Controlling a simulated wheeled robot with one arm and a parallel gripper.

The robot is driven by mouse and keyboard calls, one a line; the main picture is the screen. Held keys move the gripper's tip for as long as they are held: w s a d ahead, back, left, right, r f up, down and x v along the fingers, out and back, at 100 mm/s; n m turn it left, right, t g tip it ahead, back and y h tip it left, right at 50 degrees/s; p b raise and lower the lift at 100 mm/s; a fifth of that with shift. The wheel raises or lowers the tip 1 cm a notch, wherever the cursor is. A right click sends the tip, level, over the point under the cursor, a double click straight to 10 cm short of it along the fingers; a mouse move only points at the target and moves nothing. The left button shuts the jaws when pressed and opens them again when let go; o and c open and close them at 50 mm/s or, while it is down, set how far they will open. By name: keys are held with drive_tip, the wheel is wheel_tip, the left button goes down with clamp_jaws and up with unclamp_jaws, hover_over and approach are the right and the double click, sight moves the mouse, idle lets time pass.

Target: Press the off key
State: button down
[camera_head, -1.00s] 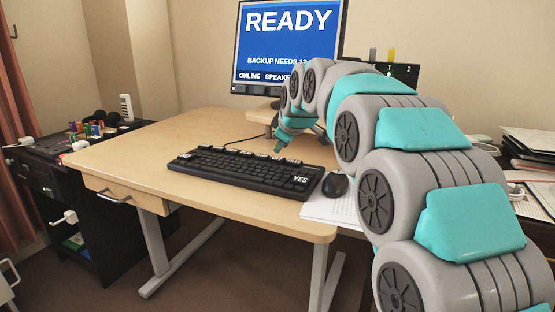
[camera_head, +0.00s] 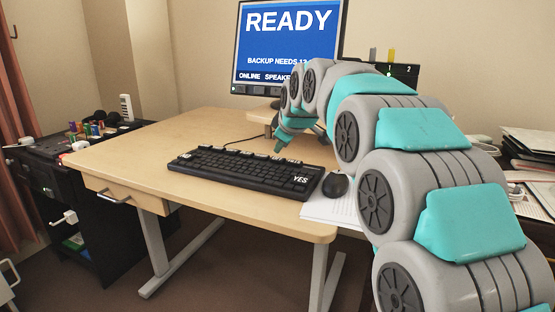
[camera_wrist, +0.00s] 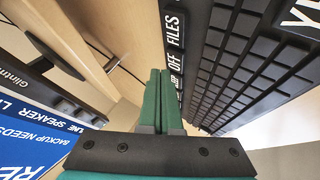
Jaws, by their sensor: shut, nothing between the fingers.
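The black keyboard (camera_head: 228,173) lies on the wooden desk (camera_head: 125,155), with a row of labelled keys along its far edge. In the wrist view, the off key (camera_wrist: 174,62) is a dark key with white letters, between the FILES key (camera_wrist: 174,30) and another labelled key partly hidden by my fingers. My gripper (camera_head: 278,151) is over the keyboard's far edge. In the wrist view its green fingers (camera_wrist: 160,73) are shut together and empty, with the tips beside the off key. I cannot tell whether they touch it. The off label is not readable in the head view.
The monitor (camera_head: 288,45) stands behind the keyboard and reads READY. A black mouse (camera_head: 335,185) and white paper (camera_head: 322,208) lie to the right. A large YES key (camera_head: 300,180) is at the keyboard's right end. The desk's left side is clear.

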sight(280, 160)
drive_tip(key=shift+f, duration=0.1)
idle(0.3)
drive_tip(key=shift+f, duration=0.35)
drive_tip(key=shift+f+b, duration=0.45)
drive_tip(key=shift+f, duration=0.05)
idle(0.7)
drive_tip(key=shift+r, duration=0.1)
drive_tip(key=shift+r+p, duration=0.4)
drive_tip(key=shift+r, duration=0.45)
drive_tip(key=shift+r+p, duration=1.15)
drive_tip(key=shift+r, duration=1.4)
